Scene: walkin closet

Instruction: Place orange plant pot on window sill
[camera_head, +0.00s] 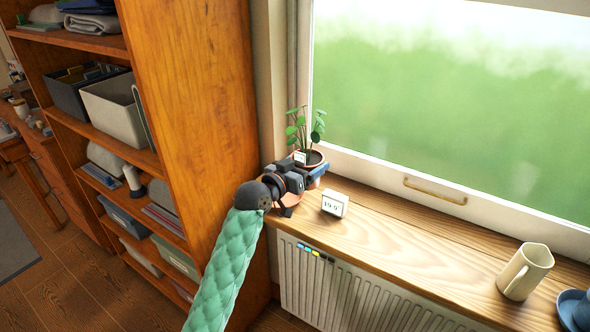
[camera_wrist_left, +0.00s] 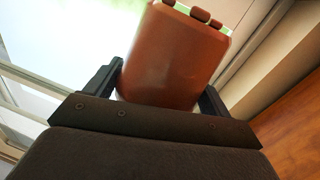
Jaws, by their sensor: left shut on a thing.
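The orange plant pot (camera_head: 297,203) with a green leafy plant is at the left end of the wooden window sill (camera_head: 415,243). My left gripper (camera_head: 308,176) is shut on it and hides much of its side. In the left wrist view the pot (camera_wrist_left: 172,55) fills the space between the two dark fingers (camera_wrist_left: 165,80). Whether the pot's base touches the sill is hard to tell. My right gripper is not in view.
A small white digital clock (camera_head: 335,203) stands just right of the pot. The sill between is clear. A wooden shelf unit (camera_head: 195,90) stands left, a radiator (camera_head: 350,290) below.

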